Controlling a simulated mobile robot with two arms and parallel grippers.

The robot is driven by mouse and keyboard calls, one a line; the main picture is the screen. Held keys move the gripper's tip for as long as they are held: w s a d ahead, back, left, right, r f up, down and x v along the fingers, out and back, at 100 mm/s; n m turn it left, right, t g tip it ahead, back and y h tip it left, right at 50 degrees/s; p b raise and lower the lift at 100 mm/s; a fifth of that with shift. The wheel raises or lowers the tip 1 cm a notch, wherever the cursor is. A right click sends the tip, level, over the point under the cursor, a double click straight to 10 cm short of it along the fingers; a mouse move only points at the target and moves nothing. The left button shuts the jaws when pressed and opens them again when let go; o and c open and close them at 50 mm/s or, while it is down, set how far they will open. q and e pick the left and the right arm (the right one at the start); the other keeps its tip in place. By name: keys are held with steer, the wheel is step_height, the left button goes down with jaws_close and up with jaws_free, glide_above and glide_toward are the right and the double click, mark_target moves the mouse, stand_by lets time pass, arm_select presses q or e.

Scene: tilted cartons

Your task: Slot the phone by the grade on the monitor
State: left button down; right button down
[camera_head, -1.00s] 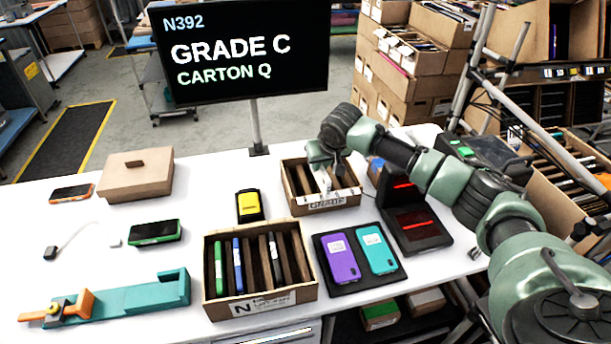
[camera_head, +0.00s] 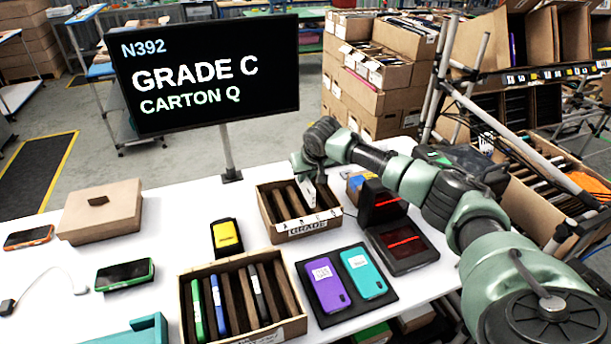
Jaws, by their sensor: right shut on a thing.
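The monitor (camera_head: 205,75) reads N392, GRADE C, CARTON Q. My right gripper (camera_head: 309,176) is at the right part of the rear carton (camera_head: 300,229), whose front label reads GRADE. It is shut on a thin pale thing (camera_head: 309,192), likely a phone seen edge-on; its lower end is at the carton's slots, and I cannot tell how deep it sits. The front carton (camera_head: 250,335) holds several upright phones, green (camera_head: 197,308), blue (camera_head: 217,304) and dark (camera_head: 258,293), between brown dividers. My left gripper is not in view.
A purple phone (camera_head: 327,285) and a teal phone (camera_head: 362,273) lie on a black mat (camera_head: 345,310). A dark device with red lights (camera_head: 402,245) stands right of the rear carton. A yellow-topped item (camera_head: 225,236), a lidded box (camera_head: 100,212) and a green-edged phone (camera_head: 125,274) are at left.

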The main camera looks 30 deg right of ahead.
mark_target(310, 185)
steer(key=shift+f+b, duration=1.15)
steer(key=shift+f, duration=0.3)
steer(key=shift+f+b, duration=0.5)
steer(key=shift+f, duration=1.4)
steer(key=shift+f, duration=0.3)
steer(key=c, duration=1.3)
jaws_free()
steer(key=shift+c, duration=0.2)
steer(key=b+v, duration=0.1)
steer(key=v, duration=0.7)
